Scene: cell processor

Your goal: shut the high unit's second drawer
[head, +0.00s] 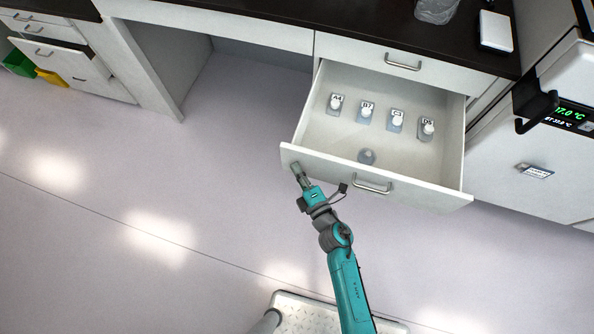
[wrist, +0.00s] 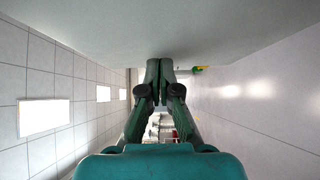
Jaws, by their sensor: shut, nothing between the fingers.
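The high unit's second drawer (head: 428,196) is pulled well out below a closed top drawer (head: 430,72). Its white front carries a metal bar handle (head: 372,185). My gripper (head: 297,168) is shut and empty, at the left end of the drawer's front, left of the handle. In the wrist view the shut fingers (wrist: 160,66) point at a pale flat surface (wrist: 150,30), which looks like the drawer front. I cannot tell whether the fingertips touch it.
Several labelled bottles (head: 366,109) stand in the drawer, with a round clear item (head: 367,156) near its front. A machine with a green display (head: 563,114) stands at right. A dark worktop (head: 380,28) lies above. The floor (head: 130,180) at left is clear.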

